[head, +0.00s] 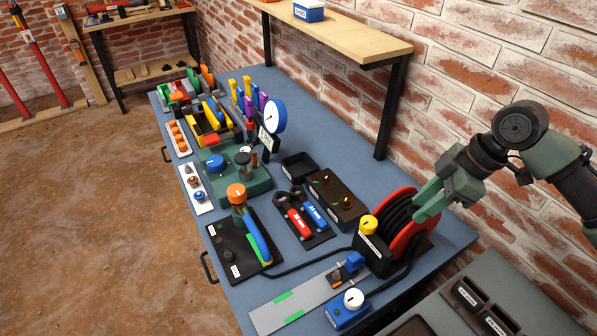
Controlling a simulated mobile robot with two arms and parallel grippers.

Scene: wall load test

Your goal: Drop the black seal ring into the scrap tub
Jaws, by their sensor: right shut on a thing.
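My right gripper (423,202), with green fingers, comes in from the right. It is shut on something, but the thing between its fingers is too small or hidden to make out. In the picture its fingers overlap the edge of the red and black hose reel (398,226); I cannot tell whether they touch it. I cannot pick out the black seal ring. Two small dark labelled tubs, one at the back (467,293) and one in front (497,321), stand on the grey surface at the lower right. Their labels are unreadable, so I cannot tell which is the scrap tub. My left gripper is out of view.
The blue bench (318,106) is crowded with tools. An open black tray (298,166) stands mid-bench, beside a dark box with brass fittings (336,194). Red and blue hand tools (302,219) lie in front. A wooden shelf (352,36) overhangs the bench by the brick wall.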

